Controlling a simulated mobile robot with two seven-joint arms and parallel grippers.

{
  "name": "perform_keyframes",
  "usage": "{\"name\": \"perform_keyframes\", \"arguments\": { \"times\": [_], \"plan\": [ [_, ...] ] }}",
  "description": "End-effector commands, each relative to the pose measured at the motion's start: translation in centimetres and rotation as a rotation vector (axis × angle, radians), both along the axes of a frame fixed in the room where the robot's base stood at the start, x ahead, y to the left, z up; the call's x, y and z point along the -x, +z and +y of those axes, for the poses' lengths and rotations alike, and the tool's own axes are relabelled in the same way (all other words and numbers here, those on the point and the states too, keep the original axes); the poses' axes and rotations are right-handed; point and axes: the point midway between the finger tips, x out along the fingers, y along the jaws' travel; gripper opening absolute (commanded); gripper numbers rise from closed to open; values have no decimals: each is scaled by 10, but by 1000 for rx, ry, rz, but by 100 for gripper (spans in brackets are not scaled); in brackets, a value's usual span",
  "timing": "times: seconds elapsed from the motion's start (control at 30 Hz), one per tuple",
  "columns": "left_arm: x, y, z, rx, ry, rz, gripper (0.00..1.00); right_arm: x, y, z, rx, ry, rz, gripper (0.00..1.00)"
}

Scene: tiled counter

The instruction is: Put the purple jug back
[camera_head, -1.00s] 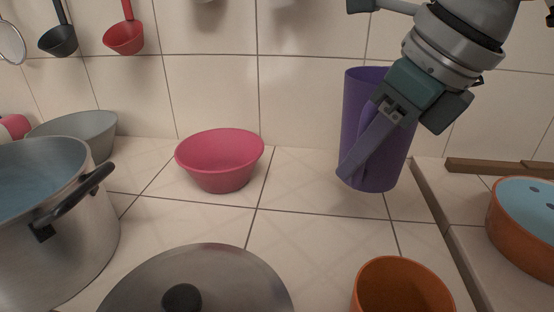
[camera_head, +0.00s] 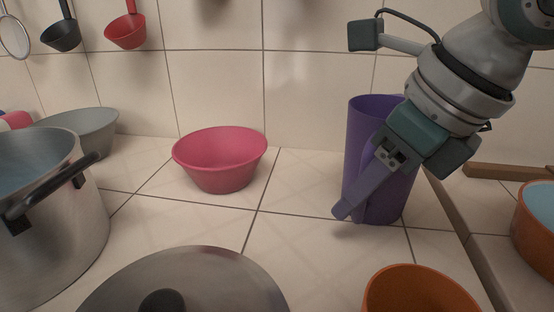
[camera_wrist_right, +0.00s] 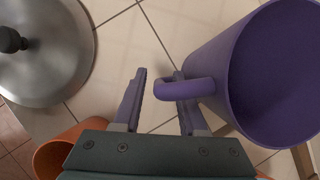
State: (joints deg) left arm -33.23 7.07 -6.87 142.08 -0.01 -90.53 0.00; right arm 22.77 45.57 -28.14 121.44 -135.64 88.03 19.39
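The purple jug (camera_head: 396,196) stands upright at the right of the counter in the head view. I cannot tell whether its base touches the tiles. My right gripper (camera_head: 352,203) is at the jug's handle. In the right wrist view, the gripper (camera_wrist_right: 160,88) has one finger on each side of the purple jug's handle (camera_wrist_right: 181,89), one of them passing inside the loop. A slight gap shows beside the handle, but the jug moves with the gripper. The jug's open rim (camera_wrist_right: 272,75) faces the wrist camera. My left gripper is not in view.
A pink bowl (camera_head: 221,176) stands left of the jug, with clear tiles between. An orange cup (camera_head: 418,290) and a metal lid (camera_head: 200,275) are in front. A steel pot (camera_head: 60,240) is at left. A raised edge (camera_head: 455,215) and an orange pan (camera_head: 535,235) lie right.

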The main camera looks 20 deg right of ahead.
Motion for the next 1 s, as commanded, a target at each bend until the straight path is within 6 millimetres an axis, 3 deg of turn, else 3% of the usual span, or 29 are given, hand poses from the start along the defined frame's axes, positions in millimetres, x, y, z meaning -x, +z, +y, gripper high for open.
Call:
{"name": "perform_keyframes", "arguments": {
  "times": [0.37,0.8,1.0],
  "plan": [
    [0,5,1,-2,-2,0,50,1,7,-1,0,0,-1,47],
    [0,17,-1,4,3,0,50,37,88,-14,4,0,-5,47],
    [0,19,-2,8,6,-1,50,47,109,-16,0,0,-1,47]
  ]
}}
